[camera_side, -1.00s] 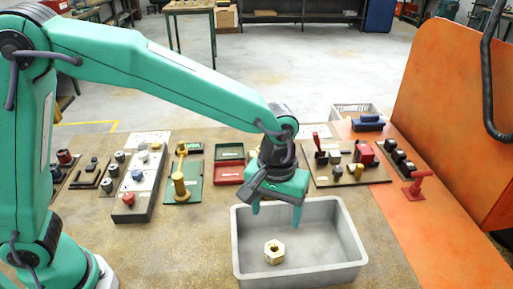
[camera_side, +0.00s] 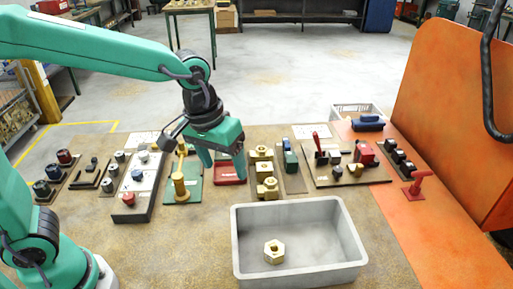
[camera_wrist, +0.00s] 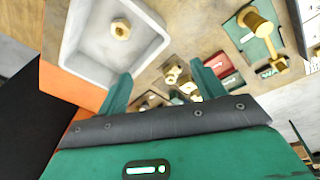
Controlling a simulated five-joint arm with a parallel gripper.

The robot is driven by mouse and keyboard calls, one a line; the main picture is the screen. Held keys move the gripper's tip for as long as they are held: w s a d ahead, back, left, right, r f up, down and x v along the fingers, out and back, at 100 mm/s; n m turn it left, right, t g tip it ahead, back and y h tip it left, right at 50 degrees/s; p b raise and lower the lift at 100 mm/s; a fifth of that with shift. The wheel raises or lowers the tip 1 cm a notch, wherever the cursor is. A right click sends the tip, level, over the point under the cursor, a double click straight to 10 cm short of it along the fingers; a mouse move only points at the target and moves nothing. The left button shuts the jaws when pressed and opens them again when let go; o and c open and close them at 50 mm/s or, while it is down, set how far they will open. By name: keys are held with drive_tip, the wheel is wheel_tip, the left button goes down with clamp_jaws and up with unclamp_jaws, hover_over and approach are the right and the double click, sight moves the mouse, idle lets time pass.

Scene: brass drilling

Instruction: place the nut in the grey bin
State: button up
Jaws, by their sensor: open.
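The brass hex nut (camera_side: 274,251) lies flat on the floor of the grey bin (camera_side: 300,275), near its front left part. In the wrist view the nut (camera_wrist: 121,29) also sits inside the grey bin (camera_wrist: 72,50). My gripper (camera_side: 223,170) is open and empty, raised behind and to the left of the bin, over the row of parts at the back of the bench. In the wrist view its two green fingers (camera_wrist: 160,88) are spread with nothing between them.
Brass blocks (camera_side: 265,172) stand on a board behind the bin. A red tray (camera_side: 231,175), a brass hammer on a green board (camera_side: 181,185) and a grey control panel (camera_side: 140,185) stand to the left. An orange guard (camera_side: 455,120) rises at the right. The bench left of the bin is clear.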

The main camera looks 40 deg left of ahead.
drive_tip(key=s+a+r+m+t, duration=0.2)
drive_tip(key=s+a+r+t, duration=0.1)
drive_tip(key=s+a, duration=0.8)
drive_tip(key=shift+s+a+t+y, duration=0.2)
drive_tip(key=shift+a+t+y, duration=0.15)
drive_tip(key=shift+a, duration=0.85)
